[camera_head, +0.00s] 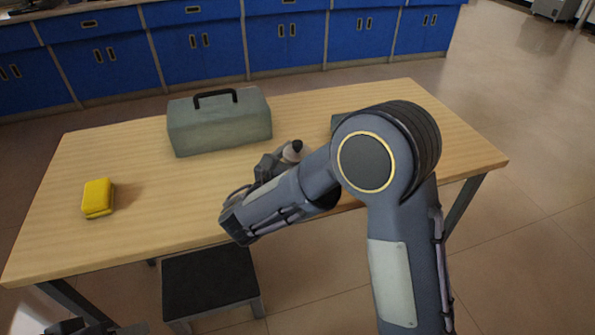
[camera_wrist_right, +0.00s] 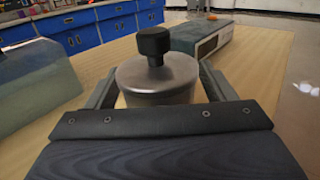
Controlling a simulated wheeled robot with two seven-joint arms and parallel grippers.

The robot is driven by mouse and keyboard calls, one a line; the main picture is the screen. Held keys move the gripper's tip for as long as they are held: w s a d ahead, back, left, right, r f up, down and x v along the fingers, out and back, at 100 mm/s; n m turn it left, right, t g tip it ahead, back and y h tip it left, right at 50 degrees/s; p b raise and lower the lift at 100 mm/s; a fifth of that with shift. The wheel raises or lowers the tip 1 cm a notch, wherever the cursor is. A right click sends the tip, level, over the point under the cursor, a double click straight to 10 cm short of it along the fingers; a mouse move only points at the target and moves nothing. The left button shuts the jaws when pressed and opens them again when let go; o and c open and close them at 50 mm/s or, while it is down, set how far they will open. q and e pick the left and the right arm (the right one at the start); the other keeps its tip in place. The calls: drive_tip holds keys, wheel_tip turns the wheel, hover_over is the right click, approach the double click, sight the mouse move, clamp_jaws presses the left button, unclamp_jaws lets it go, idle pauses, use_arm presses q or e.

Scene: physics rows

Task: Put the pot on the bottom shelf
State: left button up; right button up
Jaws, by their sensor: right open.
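The pot, a metal cylinder with a lid and black knob, stands upright on the wooden table in the head view (camera_head: 292,152). It also shows close up in the right wrist view (camera_wrist_right: 160,82). My right gripper (camera_head: 279,160) is open, with one finger on each side of the pot. Whether the fingers touch it I cannot tell. No shelf is clearly recognisable. A dark green box-like unit (camera_head: 340,122) is mostly hidden behind my right arm; its pale front shows in the wrist view (camera_wrist_right: 213,42). Part of my left gripper (camera_head: 72,327) shows at the bottom left edge, its fingers unclear.
A grey-green toolbox with a black handle (camera_head: 220,125) stands at the back of the table, left of the pot. A yellow block (camera_head: 98,198) lies at the left. A dark stool (camera_head: 210,280) stands at the front edge. The table's left middle is clear.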

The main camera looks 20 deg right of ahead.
drive_tip(key=c, duration=1.1)
drive_tip(key=shift+c, duration=1.4)
drive_tip(key=shift+r, duration=0.1)
